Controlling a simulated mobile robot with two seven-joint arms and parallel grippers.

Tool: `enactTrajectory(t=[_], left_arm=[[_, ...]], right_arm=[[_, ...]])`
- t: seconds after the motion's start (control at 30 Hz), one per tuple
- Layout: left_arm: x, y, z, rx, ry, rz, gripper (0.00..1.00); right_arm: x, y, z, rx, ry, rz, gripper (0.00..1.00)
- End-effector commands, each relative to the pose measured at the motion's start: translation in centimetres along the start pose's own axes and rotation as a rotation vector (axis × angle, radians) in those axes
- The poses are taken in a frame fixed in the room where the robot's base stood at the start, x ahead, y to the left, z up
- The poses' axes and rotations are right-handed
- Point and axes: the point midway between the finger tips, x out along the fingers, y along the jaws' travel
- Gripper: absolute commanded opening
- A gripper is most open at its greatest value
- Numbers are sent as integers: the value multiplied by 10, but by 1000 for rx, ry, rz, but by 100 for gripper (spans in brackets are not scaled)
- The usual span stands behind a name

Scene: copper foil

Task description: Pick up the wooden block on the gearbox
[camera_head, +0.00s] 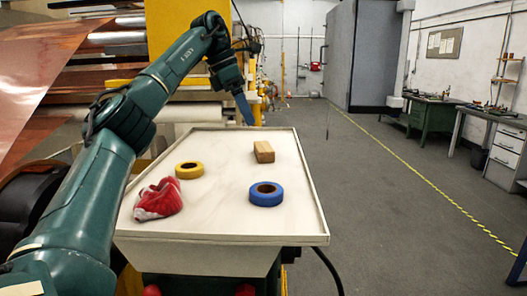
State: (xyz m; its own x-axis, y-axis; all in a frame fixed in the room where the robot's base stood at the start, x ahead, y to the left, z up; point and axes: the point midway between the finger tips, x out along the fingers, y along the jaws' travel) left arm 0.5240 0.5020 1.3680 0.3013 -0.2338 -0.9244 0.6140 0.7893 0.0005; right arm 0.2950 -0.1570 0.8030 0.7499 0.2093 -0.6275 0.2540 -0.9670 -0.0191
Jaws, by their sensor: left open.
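The wooden block (264,152) is light brown and lies toward the back right of a pale tray-like top with a raised rim (318,205). This top appears to be the gearbox cover. My left arm comes in from the left, and its gripper (246,112) is above the back edge of the top, behind and slightly left of the block. The gripper points down, is open and does not touch the block. Its fingers are small and seen edge-on. My right gripper is not in view.
A yellow tape roll (189,170), a blue tape roll (266,194) and a red and white cloth (158,199) lie on the same top. Machinery with copper foil (40,60) stands at the back left. Open floor (390,210) lies to the right, with workbenches farther off.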

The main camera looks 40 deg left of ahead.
Motion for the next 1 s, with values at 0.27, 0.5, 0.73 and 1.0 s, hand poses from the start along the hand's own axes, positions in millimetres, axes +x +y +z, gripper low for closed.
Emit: enactTrajectory(t=[0.27,0.5,0.73,1.0], left_arm=[[44,0,0,1,0,-1,100],[64,2,4,0,2,-2,100],[95,4,5,0,1,-1,100],[99,4,6,0,-2,0,100]], right_arm=[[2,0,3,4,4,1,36],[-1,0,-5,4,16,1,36],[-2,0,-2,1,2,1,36],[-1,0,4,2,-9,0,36]])
